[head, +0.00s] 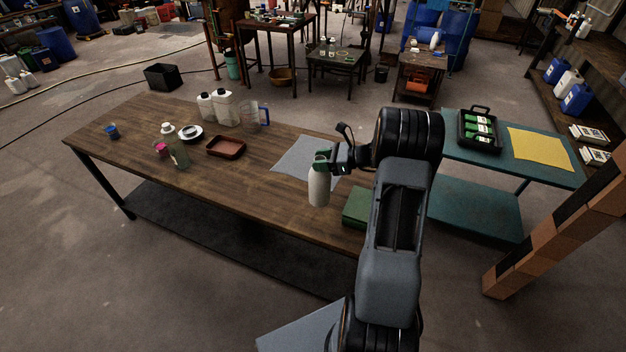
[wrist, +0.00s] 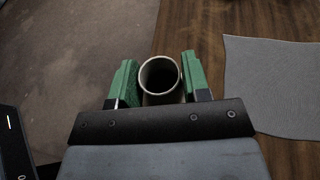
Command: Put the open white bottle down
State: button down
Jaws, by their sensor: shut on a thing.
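The open white bottle (head: 319,187) is upright in my gripper (head: 323,166), near the front edge of the wooden table (head: 255,185). In the wrist view its round open mouth (wrist: 160,75) sits between the two green fingers of my gripper (wrist: 160,82), with no cap on it. My gripper is shut on the bottle near its neck. The bottle's base is near the table's front edge in the head view; I cannot tell whether it touches the top.
A grey mat (head: 301,156) lies just behind the bottle, and also shows in the wrist view (wrist: 275,85). A green box (head: 356,207) is at the right. A brown tray (head: 226,147), white jugs (head: 222,107) and a clear bottle (head: 178,153) stand further left. Bare wood lies between tray and bottle.

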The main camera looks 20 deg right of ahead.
aim_at(312, 184)
jog(key=a+f, duration=0.1)
jog(key=s+a+f, duration=0.1)
jog(key=f, duration=0.1)
jog(key=shift+s+a+f+p, duration=0.1)
jog(key=shift+a+f+p, duration=0.15)
jog(key=shift+p, duration=0.05)
jog(key=f, duration=0.3)
jog(key=shift+s+a+p, duration=0.15)
jog(key=shift+a+p, duration=0.15)
jog(key=shift+a, duration=0.05)
jog(key=shift+f, duration=0.45)
jog(key=c, duration=0.6)
grip_release()
jog(key=shift+d, duration=0.15)
